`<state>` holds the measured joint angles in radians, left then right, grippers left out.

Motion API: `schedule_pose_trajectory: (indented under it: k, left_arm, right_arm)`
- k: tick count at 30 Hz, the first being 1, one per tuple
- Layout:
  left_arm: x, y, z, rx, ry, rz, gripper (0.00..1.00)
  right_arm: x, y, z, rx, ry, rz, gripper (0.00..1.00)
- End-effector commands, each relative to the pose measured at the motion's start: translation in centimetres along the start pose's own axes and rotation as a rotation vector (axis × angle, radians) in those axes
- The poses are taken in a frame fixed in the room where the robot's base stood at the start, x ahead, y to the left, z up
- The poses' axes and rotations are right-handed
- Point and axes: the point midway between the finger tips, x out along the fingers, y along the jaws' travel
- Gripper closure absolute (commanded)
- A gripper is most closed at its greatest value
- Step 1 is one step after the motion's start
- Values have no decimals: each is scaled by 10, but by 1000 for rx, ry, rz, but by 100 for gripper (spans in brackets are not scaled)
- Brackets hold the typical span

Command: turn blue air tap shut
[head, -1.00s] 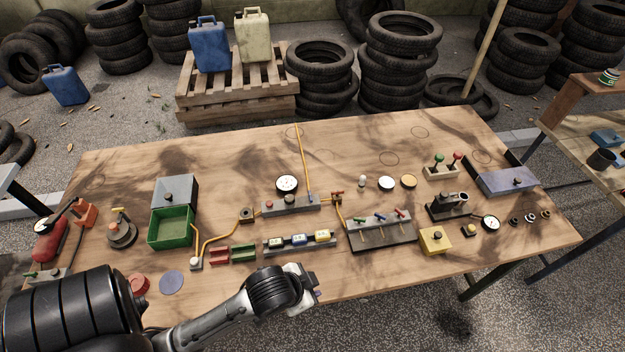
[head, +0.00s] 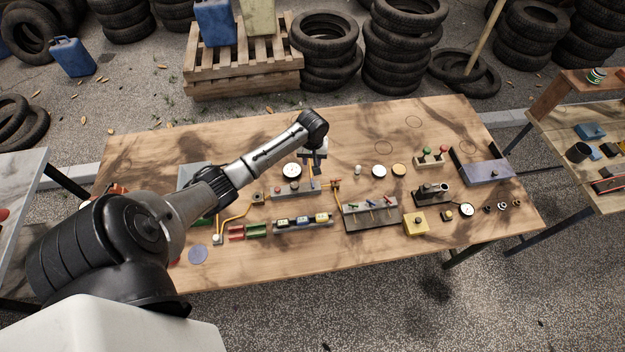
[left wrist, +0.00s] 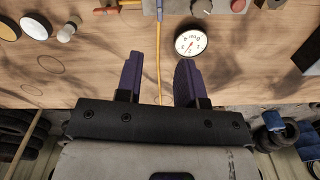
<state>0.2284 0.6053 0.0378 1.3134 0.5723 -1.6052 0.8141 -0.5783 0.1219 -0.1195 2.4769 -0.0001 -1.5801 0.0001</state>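My right gripper is not in view.
A yellow box (head: 415,224) and a black fixture (head: 432,193) are right of the tap block. The table's back right is mostly clear.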

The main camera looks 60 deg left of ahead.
Motion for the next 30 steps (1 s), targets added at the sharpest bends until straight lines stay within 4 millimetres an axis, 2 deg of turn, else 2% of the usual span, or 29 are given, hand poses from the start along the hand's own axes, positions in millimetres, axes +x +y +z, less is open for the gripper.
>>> schedule_pose_trajectory:
  k: [6, 11, 24, 30]
  left_arm:
    - [1, 1, 2, -183, -7, 3, 65]
    - [12, 1, 2, -227, -7, 2, 65]
    - [91, 2, 3, -228, -7, 2, 65]
    - [119, 2, 2, -227, -6, 1, 65]
  right_arm:
    - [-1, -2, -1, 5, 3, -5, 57]
    - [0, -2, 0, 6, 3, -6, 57]
    - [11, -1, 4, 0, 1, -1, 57]
    - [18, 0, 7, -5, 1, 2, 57]
